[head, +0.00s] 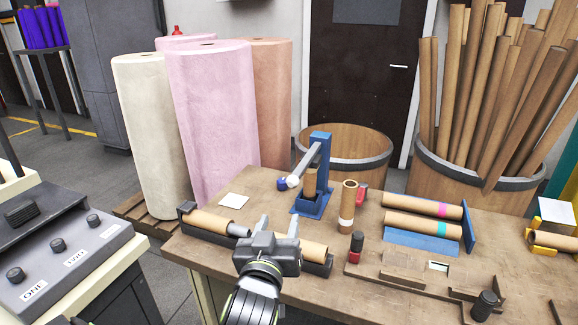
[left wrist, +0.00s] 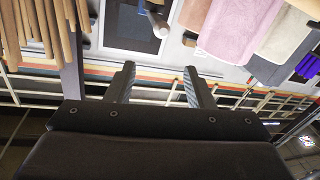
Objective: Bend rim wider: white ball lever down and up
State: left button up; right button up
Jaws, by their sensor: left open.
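The blue press (head: 318,172) stands on the wooden bench, with a grey lever (head: 306,165) sloping down to the left from its top. The lever ends in a white ball (head: 292,181). A cardboard tube (head: 310,184) stands upright in the press under the lever. My left gripper (head: 279,224) is open and empty, in front of and below the ball, apart from it. In the left wrist view, a pale rod with a rounded end, seemingly the lever (left wrist: 157,20), lies beyond my open fingers (left wrist: 157,84). My right gripper is out of view.
A dark cradle (head: 317,262) with tubes runs behind my left gripper. A loose upright tube (head: 347,206) and a red-and-black bottle (head: 356,245) stand right of the press. Two banded tubes (head: 422,225) lie on a blue rack. A white card (head: 233,201) lies left.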

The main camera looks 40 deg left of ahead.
aim_at(292, 185)
pick_arm(q)
jog(key=x, duration=0.5)
jog(key=p+x, duration=0.1)
jog(key=x, duration=0.5)
jog(key=f+x, duration=0.1)
jog(key=x, duration=0.5)
jog(key=shift+w+a+p, duration=0.1)
jog(key=shift+a+p, duration=0.15)
jog(key=shift+p, duration=0.15)
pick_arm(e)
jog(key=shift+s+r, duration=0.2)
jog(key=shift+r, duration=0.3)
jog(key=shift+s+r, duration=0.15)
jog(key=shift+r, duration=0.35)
pick_arm(q)
jog(key=shift+c, duration=0.5)
grip_shut()
